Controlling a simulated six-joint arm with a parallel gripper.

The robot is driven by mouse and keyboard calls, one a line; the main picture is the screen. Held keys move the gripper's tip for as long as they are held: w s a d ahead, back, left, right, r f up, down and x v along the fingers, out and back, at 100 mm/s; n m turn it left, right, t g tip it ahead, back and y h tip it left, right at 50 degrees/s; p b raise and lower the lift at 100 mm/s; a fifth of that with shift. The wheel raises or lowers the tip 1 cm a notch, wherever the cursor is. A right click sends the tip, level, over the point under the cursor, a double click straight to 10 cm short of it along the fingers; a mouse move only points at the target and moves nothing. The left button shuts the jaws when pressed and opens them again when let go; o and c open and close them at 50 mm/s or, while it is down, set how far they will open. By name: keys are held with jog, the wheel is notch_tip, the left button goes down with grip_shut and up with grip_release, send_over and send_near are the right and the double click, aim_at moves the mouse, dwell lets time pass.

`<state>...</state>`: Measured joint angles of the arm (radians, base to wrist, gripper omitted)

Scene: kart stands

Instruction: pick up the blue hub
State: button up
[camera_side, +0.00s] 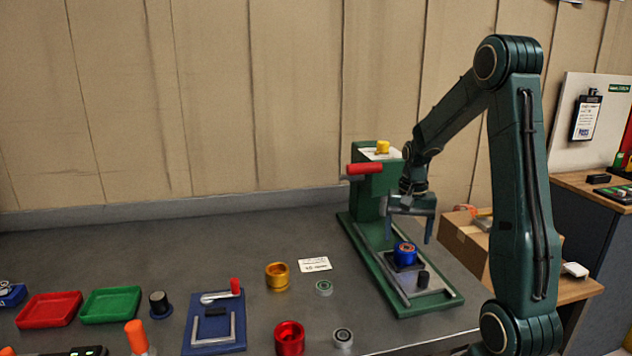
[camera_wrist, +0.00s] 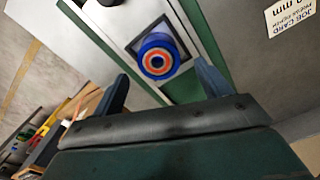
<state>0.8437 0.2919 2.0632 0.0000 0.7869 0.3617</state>
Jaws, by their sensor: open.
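The blue hub (camera_side: 405,253) sits upright on a dark pad on the bed of the green press-like stand (camera_side: 358,232). No contact with the hub is visible.
The stand's upright with a red handle (camera_side: 364,169) rises behind my gripper. A gold hub (camera_side: 277,276), red hub (camera_side: 289,338), small rings and a blue fixture (camera_side: 214,320) lie left. A cardboard box (camera_side: 462,240) is right.

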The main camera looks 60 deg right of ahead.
aim_at(406, 246)
jog(key=shift+s+f, duration=0.1)
jog(key=shift+f, duration=2.1)
jog(key=c, duration=1.3)
